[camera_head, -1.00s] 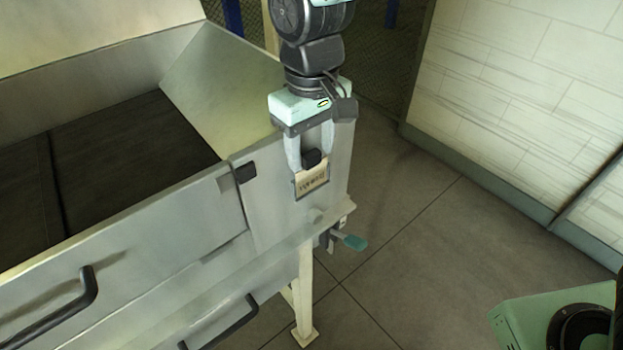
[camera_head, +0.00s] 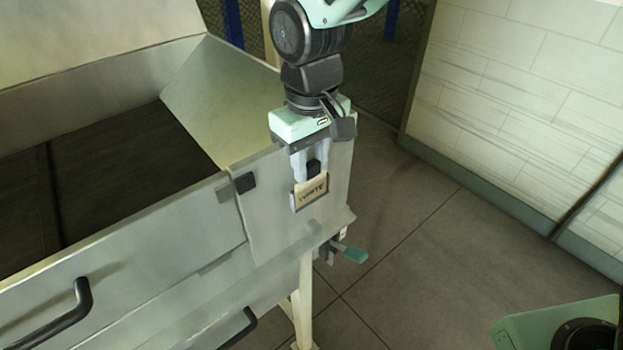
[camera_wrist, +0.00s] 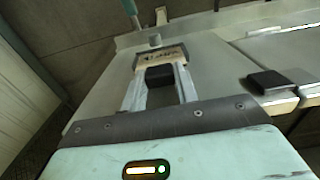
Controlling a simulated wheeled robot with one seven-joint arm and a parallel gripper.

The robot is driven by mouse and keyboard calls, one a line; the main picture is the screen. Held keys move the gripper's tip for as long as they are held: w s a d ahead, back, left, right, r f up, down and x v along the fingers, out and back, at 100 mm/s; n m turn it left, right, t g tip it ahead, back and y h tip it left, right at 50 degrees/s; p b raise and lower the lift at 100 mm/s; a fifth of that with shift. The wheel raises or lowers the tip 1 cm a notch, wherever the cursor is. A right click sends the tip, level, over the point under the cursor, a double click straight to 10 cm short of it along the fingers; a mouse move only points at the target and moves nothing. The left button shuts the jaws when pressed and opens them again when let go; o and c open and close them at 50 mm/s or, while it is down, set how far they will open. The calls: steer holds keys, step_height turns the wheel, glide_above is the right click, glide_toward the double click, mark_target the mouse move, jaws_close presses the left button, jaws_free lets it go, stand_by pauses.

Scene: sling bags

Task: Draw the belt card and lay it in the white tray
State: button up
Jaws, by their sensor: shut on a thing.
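A tan card (camera_head: 311,190) with dark printed lettering, seemingly the belt card, sits in a dark-edged holder on the grey metal panel's outer face. It also shows in the wrist view (camera_wrist: 163,56). My gripper (camera_head: 306,172) points down at the card's top edge. In the wrist view my gripper (camera_wrist: 159,72) has its two pale fingers on either side of a small black block (camera_wrist: 160,76) at the card. It is shut on the card piece; the exact contact is hard to make out. The card's lower part is hidden by the holder. No white tray is in view.
A large metal bin (camera_head: 110,235) with a dark floor fills the left, with black handles (camera_head: 70,310) on its front. A teal-tipped lever (camera_head: 352,254) sticks out below the panel. A green box (camera_head: 550,325) stands at lower right. Open tiled floor lies between.

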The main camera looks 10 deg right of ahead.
steer(key=shift+r+p, duration=1.85)
steer(key=shift+r, duration=0.25)
steer(key=shift+r+p, duration=1.1)
steer(key=shift+r, duration=0.2)
step_height(320, 180, up, 4)
steer(key=p, duration=0.3)
steer(key=shift+f, duration=0.1)
